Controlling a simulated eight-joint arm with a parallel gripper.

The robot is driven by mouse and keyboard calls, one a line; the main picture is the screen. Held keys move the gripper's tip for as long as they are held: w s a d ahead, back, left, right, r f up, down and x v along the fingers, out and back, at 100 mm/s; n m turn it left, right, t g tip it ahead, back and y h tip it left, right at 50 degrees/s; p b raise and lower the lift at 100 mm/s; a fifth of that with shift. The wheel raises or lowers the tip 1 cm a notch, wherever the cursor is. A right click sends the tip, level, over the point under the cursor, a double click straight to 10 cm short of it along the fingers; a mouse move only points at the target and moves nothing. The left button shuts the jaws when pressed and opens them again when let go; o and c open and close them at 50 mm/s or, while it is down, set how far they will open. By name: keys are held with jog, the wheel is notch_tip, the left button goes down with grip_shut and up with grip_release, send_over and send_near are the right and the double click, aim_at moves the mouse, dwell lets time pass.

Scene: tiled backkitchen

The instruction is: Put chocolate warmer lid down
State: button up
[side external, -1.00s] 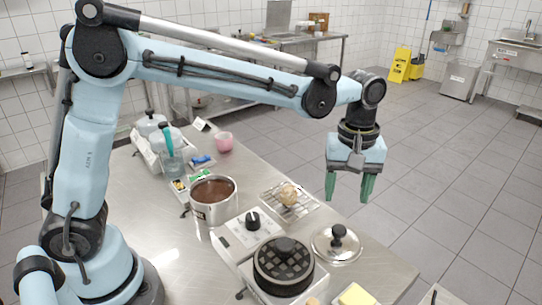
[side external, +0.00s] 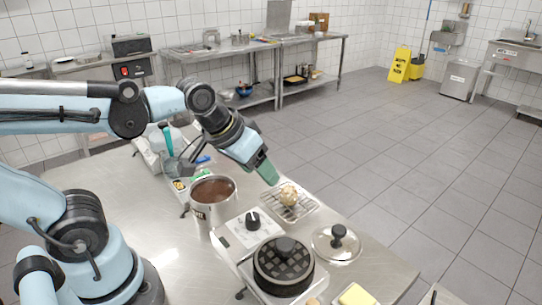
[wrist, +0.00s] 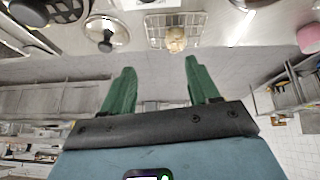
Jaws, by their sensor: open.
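The lid (side external: 337,246), a round silver disc with a black knob, lies flat on the table at the right, beside the waffle iron. It also shows in the wrist view (wrist: 107,36), upper left. The chocolate warmer pot (side external: 212,203) is a steel pot, open on top, with brown chocolate inside. My gripper (side external: 268,172) is in the air behind and right of the pot, near the wire rack and apart from the lid. Its green fingers are spread and empty in the wrist view (wrist: 160,75).
A wire rack (side external: 312,206) holds a round tan bun (side external: 289,195). A waffle iron (side external: 284,264) stands in front, with a white control box (side external: 249,234) behind it. A yellow block (side external: 357,296) is at the front edge. A pink cup (wrist: 309,38) shows in the wrist view.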

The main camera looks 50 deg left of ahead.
jog(key=shift+s+a+f+m+t, duration=0.5)
jog(key=shift+s+a+f+m, duration=0.15)
jog(key=shift+s, duration=0.2)
